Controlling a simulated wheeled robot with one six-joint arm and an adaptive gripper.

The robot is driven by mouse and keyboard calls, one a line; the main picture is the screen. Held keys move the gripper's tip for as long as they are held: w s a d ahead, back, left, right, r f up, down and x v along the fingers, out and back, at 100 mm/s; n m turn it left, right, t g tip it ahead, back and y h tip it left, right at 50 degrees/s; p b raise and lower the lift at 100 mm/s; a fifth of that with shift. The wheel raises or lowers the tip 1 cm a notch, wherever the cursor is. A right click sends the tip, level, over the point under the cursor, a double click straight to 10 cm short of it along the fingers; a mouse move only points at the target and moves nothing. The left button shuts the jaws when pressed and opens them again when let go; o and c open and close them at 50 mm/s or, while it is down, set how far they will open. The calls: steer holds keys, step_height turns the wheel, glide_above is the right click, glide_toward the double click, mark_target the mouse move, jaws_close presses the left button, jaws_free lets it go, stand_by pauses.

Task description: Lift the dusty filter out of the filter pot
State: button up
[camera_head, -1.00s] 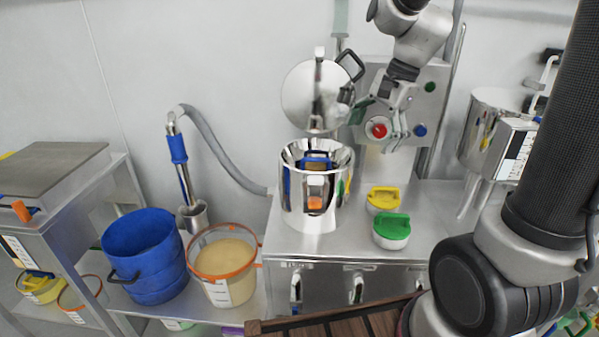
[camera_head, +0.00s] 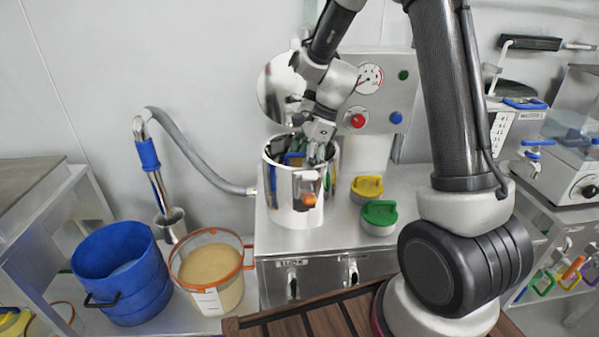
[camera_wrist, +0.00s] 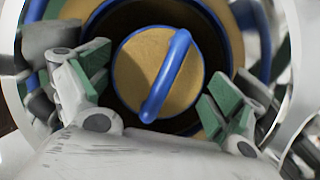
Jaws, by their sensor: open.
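The filter pot (camera_head: 290,205) is a shiny metal cylinder standing open on the steel bench. Inside it, in the wrist view, the dusty filter (camera_wrist: 128,75) shows a tan round top with a blue bar handle (camera_wrist: 165,75) across it, set inside a dark ring with a blue rim. My gripper (camera_head: 318,150) reaches down into the pot's mouth from above. In the wrist view my gripper (camera_wrist: 155,100) is open, with green-padded fingers on either side of the filter's top, apart from the handle. The lower part of the filter is hidden.
A round metal lid (camera_head: 280,88) stands raised behind the pot, close to my arm. A yellow-handled lid (camera_head: 367,188) and a green-handled lid (camera_head: 379,215) lie right of the pot. A tub of tan powder (camera_head: 212,270) and a blue bucket (camera_head: 122,275) stand at left.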

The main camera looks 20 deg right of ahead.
steer(key=shift+a+f, duration=0.15)
steer(key=shift+f, duration=0.2)
steer(key=c, duration=0.8)
steer(key=shift+o, duration=0.2)
steer(key=shift+r, duration=0.1)
